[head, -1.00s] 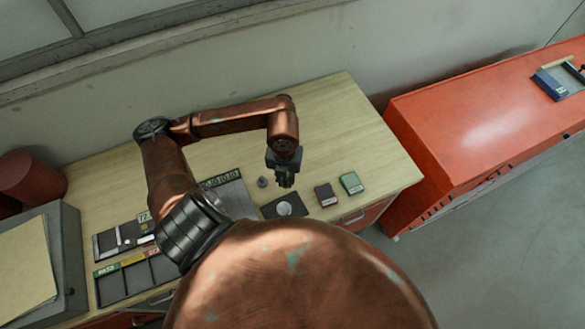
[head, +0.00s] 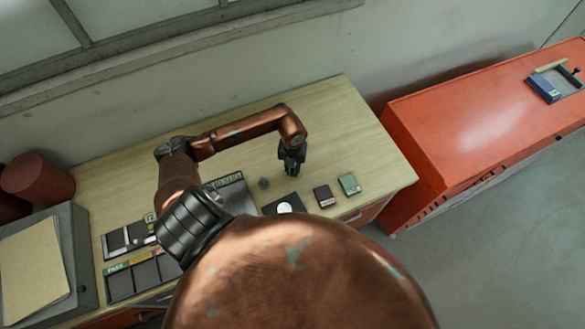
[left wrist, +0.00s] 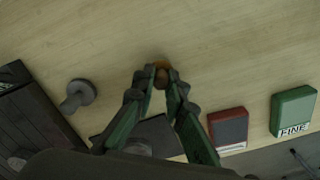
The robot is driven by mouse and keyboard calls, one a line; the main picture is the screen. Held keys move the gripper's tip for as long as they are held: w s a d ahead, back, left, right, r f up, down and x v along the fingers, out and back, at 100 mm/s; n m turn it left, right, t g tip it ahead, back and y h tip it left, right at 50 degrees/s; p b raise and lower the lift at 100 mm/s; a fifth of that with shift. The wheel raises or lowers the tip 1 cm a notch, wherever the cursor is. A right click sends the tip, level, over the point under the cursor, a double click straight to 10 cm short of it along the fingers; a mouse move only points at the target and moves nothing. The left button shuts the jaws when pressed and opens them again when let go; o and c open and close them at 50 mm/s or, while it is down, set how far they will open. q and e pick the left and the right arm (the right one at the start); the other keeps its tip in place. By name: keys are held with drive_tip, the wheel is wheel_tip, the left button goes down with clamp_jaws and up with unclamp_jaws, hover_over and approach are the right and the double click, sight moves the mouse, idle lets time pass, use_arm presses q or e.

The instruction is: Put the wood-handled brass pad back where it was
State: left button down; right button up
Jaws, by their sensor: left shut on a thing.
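My left gripper (head: 291,172) is above the wooden bench, beyond the dark square mat. In the left wrist view its fingers (left wrist: 163,78) are closed around a small orange-brown knob, which looks like the wooden handle of the brass pad (left wrist: 161,66). The pad's brass part is hidden below the fingers, and I cannot tell whether it touches the bench. The dark mat (head: 270,208) bears a pale round disc (head: 284,207). My right gripper is not in view.
A grey knobbed piece (head: 263,183) stands left of the gripper. A dark red-edged block (head: 324,195) and a green block (head: 349,184), marked FINE, sit to the right. Trays (head: 133,277) lie at left. The bench's back right is clear.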

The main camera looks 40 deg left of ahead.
sight(293, 169)
use_arm(q)
drive_tip(key=shift+f, duration=0.1)
drive_tip(key=shift+f, duration=0.1)
drive_tip(key=c, duration=2)
unclamp_jaws()
drive_tip(key=shift+o, duration=0.2)
drive_tip(key=shift+r, duration=0.3)
wheel_tip(293, 169, up, 12)
drive_tip(key=b, duration=0.3)
